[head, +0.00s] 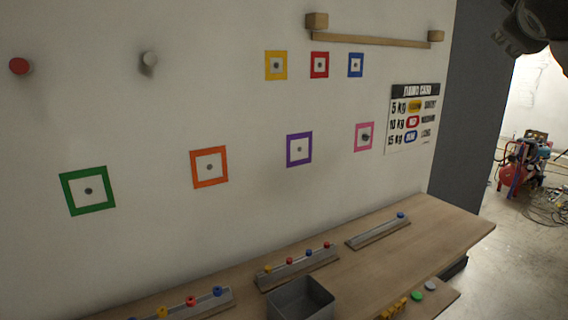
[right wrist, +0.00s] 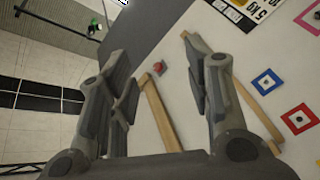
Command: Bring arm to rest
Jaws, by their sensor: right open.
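My right gripper (head: 515,35) shows at the top right corner of the head view, dark grey, in front of the dark wall section. In the right wrist view the right gripper (right wrist: 168,80) has its two fingers spread wide, with nothing held between them. A wooden bar (right wrist: 160,112) and a small red piece (right wrist: 158,68) show in the gap beyond the fingers; I cannot tell how far away they are. My left gripper is not in view.
A wooden rail (head: 370,39) with end blocks is on the wall above coloured square frames. A sign (head: 412,118) hangs to their right. Below, a wooden bench (head: 430,225) carries racks with coloured pieces and a grey bin (head: 301,299). A red machine (head: 522,165) stands on the floor at right.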

